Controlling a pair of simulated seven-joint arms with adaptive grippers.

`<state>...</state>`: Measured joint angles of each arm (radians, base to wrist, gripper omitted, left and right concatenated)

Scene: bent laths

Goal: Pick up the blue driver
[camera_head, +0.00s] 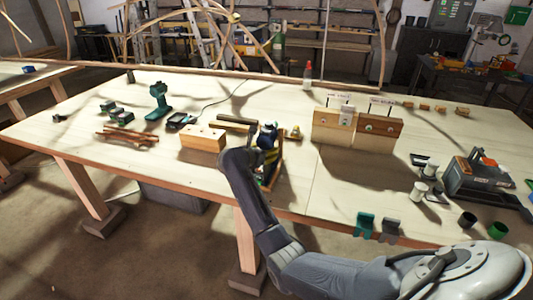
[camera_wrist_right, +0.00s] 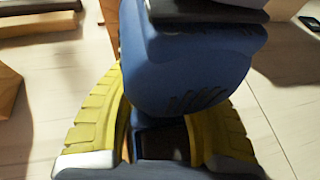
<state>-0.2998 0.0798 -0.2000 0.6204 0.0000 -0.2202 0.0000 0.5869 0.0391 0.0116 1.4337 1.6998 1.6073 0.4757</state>
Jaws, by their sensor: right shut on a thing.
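The blue driver (camera_wrist_right: 185,65) fills the middle of the right wrist view, with a dark block at its top edge. The yellow padded fingers of my right gripper (camera_wrist_right: 160,115) close around it from both sides. In the head view the blue driver (camera_head: 268,136) is upright near the table's front edge, partly hidden by my right gripper (camera_head: 264,152) and wrist. A wooden piece (camera_head: 275,165) is close beside it. I cannot tell whether the driver is clear of the table. My left gripper is not in view.
A wooden block with holes (camera_head: 203,139) stands left of the driver, and a green driver (camera_head: 157,101) stands farther back. Two wooden blocks (camera_head: 333,127) with labels stand to the right. A grey-orange tool (camera_head: 478,172) is at far right.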

